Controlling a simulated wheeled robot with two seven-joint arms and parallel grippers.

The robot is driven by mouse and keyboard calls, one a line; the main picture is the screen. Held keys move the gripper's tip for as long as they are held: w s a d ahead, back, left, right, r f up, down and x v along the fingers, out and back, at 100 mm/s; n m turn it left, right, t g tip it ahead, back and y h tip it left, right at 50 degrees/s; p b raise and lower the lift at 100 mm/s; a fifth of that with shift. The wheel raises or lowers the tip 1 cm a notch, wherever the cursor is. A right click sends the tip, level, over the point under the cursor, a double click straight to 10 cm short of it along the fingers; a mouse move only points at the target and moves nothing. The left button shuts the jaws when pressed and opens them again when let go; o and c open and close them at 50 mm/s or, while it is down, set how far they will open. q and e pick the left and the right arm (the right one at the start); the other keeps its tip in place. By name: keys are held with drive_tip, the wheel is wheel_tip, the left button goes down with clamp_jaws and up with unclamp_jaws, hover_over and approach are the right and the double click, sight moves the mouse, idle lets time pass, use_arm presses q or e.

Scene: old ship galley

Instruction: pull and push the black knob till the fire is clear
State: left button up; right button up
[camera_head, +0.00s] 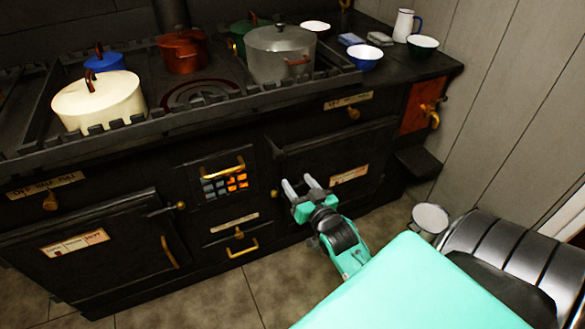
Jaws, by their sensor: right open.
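The fire shows as a grate (225,185) in the stove front, with some squares glowing orange and others grey. A brass handle (222,171) crosses the top of its small door. I cannot pick out a black knob with certainty against the black stove. My right gripper (299,183) is open and empty, its two pale fingers pointing at the stove front to the right of the grate. It appears in front of the right oven door (340,160); I cannot tell whether it touches. My left gripper is not in view.
A cream pot (98,100), a copper pot (182,52) and a large grey pot (281,55) stand on the railed stove top. A brass drawer handle (243,249) sits below the grate. A wall closes off the right side. Tiled floor (200,300) is clear in front.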

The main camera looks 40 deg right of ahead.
sight(277, 153)
drive_tip(key=shift+s+a, duration=0.1)
drive_tip(key=shift+s, duration=0.5)
